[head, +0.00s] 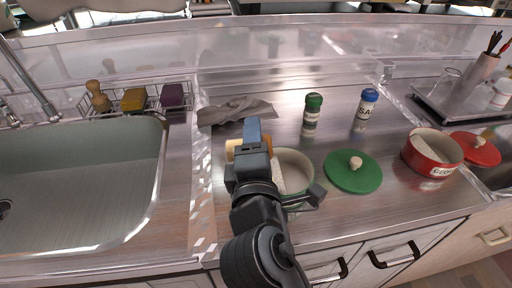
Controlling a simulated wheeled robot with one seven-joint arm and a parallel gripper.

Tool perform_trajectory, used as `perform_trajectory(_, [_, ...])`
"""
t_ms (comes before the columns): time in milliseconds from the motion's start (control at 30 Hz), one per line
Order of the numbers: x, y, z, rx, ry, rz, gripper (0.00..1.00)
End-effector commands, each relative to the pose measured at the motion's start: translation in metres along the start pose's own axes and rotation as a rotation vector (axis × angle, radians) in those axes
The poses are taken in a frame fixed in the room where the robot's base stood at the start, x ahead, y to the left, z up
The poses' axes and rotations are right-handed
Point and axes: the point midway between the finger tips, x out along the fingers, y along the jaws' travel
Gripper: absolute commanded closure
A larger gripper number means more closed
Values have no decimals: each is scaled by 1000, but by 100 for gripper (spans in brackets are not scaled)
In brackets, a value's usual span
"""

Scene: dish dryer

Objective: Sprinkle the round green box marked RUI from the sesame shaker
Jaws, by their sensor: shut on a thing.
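My gripper (256,158) is over the left side of the round green box and hides part of it. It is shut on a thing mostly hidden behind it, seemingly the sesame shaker. The shaker's tilt and openings cannot be made out. The round green box (297,160) stands open on the steel counter, its pale inside visible. Any RUI mark on it is not readable here. A round green lid (345,182) with a pale knob lies flat just right of the box.
A green-capped shaker (312,104) and a blue-capped shaker (367,100) stand behind the box. A red pot (425,160) and red lid (478,150) are at right. A grey cloth (235,111) lies behind left; the sink (75,185) is left. Counter in front is bare.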

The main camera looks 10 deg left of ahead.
Motion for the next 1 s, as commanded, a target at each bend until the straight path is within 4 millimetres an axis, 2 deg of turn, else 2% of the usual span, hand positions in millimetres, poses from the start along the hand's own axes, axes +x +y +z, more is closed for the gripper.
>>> perform_trajectory(33, [0,-5,-1,26,0,2,82])
perform_trajectory(600, [0,-4,3,592,0,3,82])
perform_trajectory(800, [0,-3,3,698,1,1,82])
perform_trajectory(1000, [0,-1,4,725,0,0,82])
